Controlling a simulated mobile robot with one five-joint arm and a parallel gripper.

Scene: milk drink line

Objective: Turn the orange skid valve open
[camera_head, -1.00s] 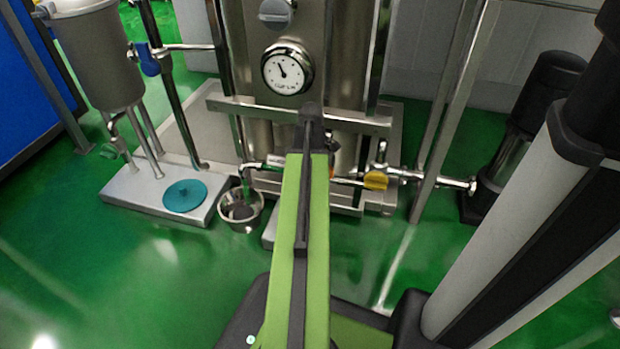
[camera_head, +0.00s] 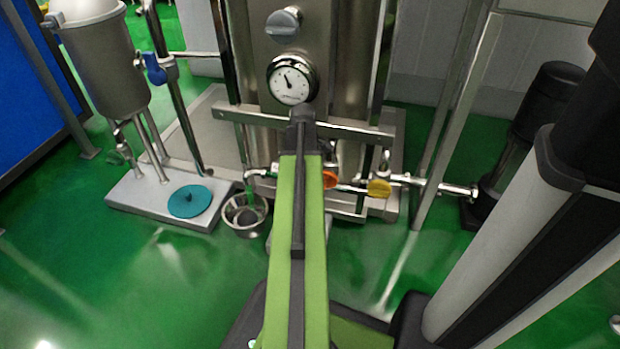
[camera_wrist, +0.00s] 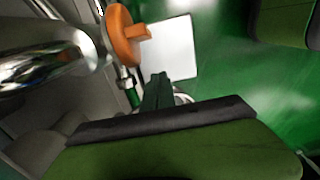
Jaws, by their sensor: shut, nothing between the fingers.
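The orange valve handle (camera_head: 330,180) shows just right of my arm in the head view, on the low pipe of the steel skid. In the wrist view the orange handle (camera_wrist: 122,36) is at the upper left, a round disc with a short lug. My gripper (camera_wrist: 158,80) shows its shut, empty fingers just below the handle in the picture, with a gap between them. My arm hides the gripper in the head view.
A yellow valve handle (camera_head: 379,188) sits on the same pipe to the right. A dial gauge (camera_head: 292,79) is on the tank above. A teal disc (camera_head: 190,201) lies on a metal base at left. A dark pump (camera_head: 535,110) stands at right.

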